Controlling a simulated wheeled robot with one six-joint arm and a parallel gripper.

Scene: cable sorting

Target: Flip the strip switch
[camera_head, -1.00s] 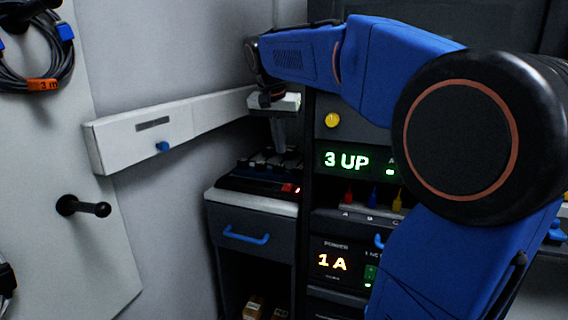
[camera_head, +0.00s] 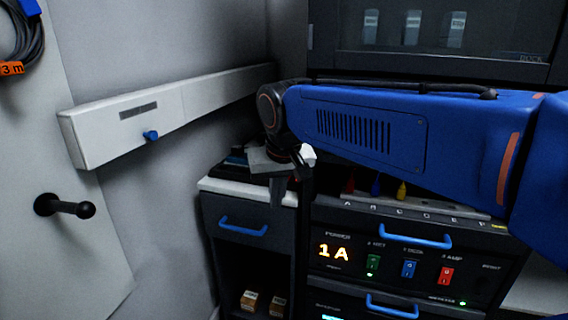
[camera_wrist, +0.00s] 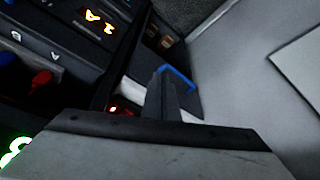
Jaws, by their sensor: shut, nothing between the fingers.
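The dark power strip (camera_head: 236,159) lies on top of the small grey cabinet (camera_head: 248,222) in the head view, mostly hidden behind my gripper. In the wrist view a small red light, apparently the strip's switch (camera_wrist: 113,109), glows just left of my fingers. My gripper (camera_head: 277,204) is shut and empty, pointing down at the cabinet top's front right part. Its closed fingers also show in the wrist view (camera_wrist: 163,75). I cannot tell whether the fingertips touch the strip or the switch.
A rack unit (camera_head: 405,268) with coloured switches and blue handles stands right of the cabinet. A white wall duct (camera_head: 110,130) with a blue knob runs behind on the left. A black peg (camera_head: 65,206) sticks out of the left panel.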

